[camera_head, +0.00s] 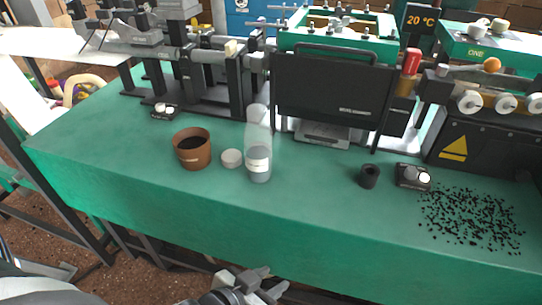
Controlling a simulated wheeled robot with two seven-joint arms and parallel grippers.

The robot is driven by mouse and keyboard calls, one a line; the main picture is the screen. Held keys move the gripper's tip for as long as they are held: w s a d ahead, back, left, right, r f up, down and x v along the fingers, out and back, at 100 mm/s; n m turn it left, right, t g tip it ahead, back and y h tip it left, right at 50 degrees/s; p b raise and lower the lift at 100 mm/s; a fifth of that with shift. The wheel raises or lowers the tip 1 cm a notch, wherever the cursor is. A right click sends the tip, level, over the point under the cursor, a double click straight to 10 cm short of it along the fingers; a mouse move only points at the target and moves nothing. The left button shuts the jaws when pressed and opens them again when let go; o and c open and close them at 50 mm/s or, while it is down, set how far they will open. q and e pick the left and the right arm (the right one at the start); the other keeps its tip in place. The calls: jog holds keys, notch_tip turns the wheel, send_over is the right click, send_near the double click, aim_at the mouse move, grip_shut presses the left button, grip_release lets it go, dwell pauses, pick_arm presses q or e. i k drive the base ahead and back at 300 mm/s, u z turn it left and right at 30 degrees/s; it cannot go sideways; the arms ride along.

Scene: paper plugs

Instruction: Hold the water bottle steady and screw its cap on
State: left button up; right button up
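The water bottle (259,163) stands upright on the green table. It is clear, with a pale label low on its side and a see-through upper part. A round whitish disc that looks like the cap (232,158) lies on the table just left of the bottle, apart from its neck. My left gripper (272,279) is at the bottom edge of the view, in front of the table and well short of the bottle. Its fingertips look apart with nothing between them. My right gripper is not in view.
A brown cup (193,155) with dark contents stands left of the cap. A small black cylinder (369,176), a black switch box (413,177) and scattered black bits (468,218) are on the right. Machines with a black panel (325,88) line the back. The front middle of the table (300,215) is clear.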

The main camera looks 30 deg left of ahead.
aim_at(257, 131)
jog(key=z, duration=1.85)
jog(key=k, duration=1.25)
jog(key=u, duration=1.65)
jog(key=i, duration=0.5)
